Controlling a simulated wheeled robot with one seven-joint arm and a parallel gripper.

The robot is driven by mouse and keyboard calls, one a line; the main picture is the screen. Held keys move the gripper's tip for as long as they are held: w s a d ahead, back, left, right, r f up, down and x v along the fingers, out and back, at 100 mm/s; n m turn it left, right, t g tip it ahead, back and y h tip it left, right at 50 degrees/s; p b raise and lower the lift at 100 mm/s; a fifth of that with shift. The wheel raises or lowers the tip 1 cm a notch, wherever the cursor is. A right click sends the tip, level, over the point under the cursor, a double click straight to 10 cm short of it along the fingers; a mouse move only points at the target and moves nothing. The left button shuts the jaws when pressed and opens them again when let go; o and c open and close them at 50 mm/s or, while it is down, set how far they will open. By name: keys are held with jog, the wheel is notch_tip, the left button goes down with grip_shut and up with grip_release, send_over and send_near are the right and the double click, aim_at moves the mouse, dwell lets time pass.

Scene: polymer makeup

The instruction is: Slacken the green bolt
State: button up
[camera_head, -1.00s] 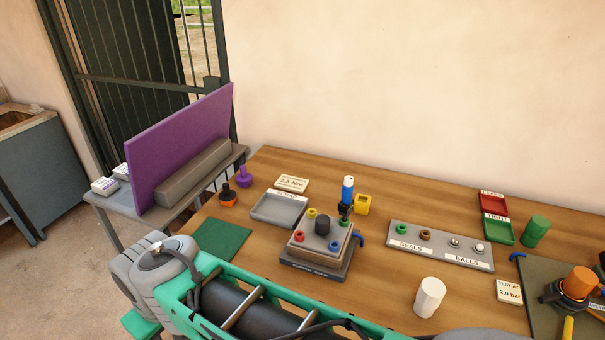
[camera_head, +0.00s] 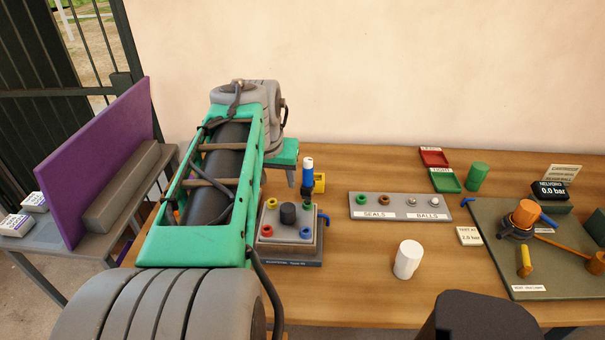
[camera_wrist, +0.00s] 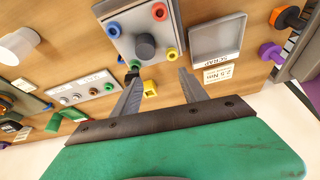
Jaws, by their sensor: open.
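The green bolt (camera_wrist: 121,60) shows in the wrist view at one corner of the grey plate (camera_wrist: 139,28), partly hidden by a black part beside it. In the head view I cannot make it out. The plate (camera_head: 318,238) also carries a yellow bolt (camera_head: 272,203), a red bolt (camera_head: 267,231), a blue bolt (camera_head: 305,233) and a dark central knob (camera_head: 288,213). A blue-handled tool (camera_head: 307,172) stands upright behind the plate's corner. My gripper (camera_wrist: 160,77) is open and empty, its fingers pointing toward the plate's yellow-and-green edge.
A yellow block (camera_head: 319,182) is beside the tool. A seals-and-balls tray (camera_head: 450,205) lies right of the plate, with a white cylinder (camera_head: 408,259) in front. A grey scrap tray (camera_wrist: 216,40) is beside the plate. A purple panel (camera_head: 95,160) stands at the left.

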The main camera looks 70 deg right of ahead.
jog(key=m, duration=0.2)
send_over(306, 186)
jog(key=a, duration=0.3)
jog(key=shift+g, duration=0.4)
jog(key=x, duration=0.7)
jog(key=shift+d+p, duration=0.3)
jog(key=shift+d, duration=0.05)
jog(key=shift+c, duration=0.2)
grip_shut()
jog(key=shift+r, duration=0.1)
